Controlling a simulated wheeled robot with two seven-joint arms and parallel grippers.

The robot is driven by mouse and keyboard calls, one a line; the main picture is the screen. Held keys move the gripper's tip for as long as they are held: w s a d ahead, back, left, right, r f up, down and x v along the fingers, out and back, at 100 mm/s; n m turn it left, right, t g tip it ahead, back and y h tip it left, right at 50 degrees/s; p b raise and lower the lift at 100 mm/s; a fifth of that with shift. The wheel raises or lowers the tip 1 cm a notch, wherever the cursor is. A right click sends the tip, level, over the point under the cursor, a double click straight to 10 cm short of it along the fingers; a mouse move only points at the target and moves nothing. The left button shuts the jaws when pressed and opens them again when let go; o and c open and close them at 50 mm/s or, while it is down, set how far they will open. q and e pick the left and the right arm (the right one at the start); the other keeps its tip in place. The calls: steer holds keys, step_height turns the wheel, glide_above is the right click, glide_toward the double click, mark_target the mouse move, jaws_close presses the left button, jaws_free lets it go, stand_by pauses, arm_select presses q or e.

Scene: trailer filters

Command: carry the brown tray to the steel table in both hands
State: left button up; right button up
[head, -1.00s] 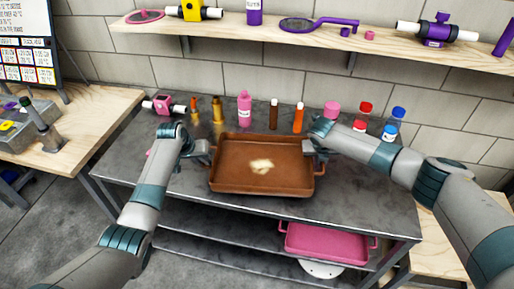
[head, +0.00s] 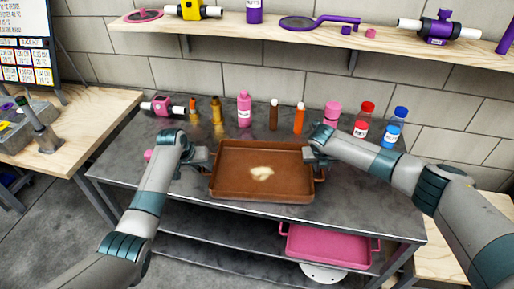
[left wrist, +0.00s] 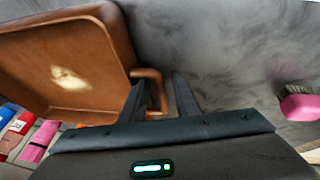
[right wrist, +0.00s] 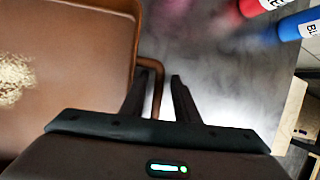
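The brown tray (head: 262,190), with a pale patch inside, sits on the dark steel table (head: 367,205), near its middle. It looks level and seems to rest on the tabletop. My left gripper (head: 203,158) is at its left handle. In the left wrist view the fingers (left wrist: 160,92) are apart, with the handle bar between them and a gap to one finger. My right gripper (head: 316,158) is at the right handle. In the right wrist view the fingers (right wrist: 160,88) are apart on either side of the handle (right wrist: 157,92).
Several bottles line the table's back, among them a pink bottle (head: 244,110), a red-capped one (head: 363,120) and a blue one (head: 394,125). A small pink object (left wrist: 299,103) lies left of the tray. A pink tray (head: 328,246) is on the lower shelf. A wall shelf (head: 270,44) runs above.

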arm_select(q)
steer(key=shift+r, duration=0.1)
arm_select(e)
steer(key=shift+a, duration=0.1)
arm_select(q)
steer(key=v, duration=1.2)
arm_select(e)
steer(key=shift+r, duration=0.1)
steer(key=v, duration=1.1)
steer(key=shift+s+r, duration=0.2)
steer(key=shift+r, duration=0.15)
steer(key=shift+a, duration=0.1)
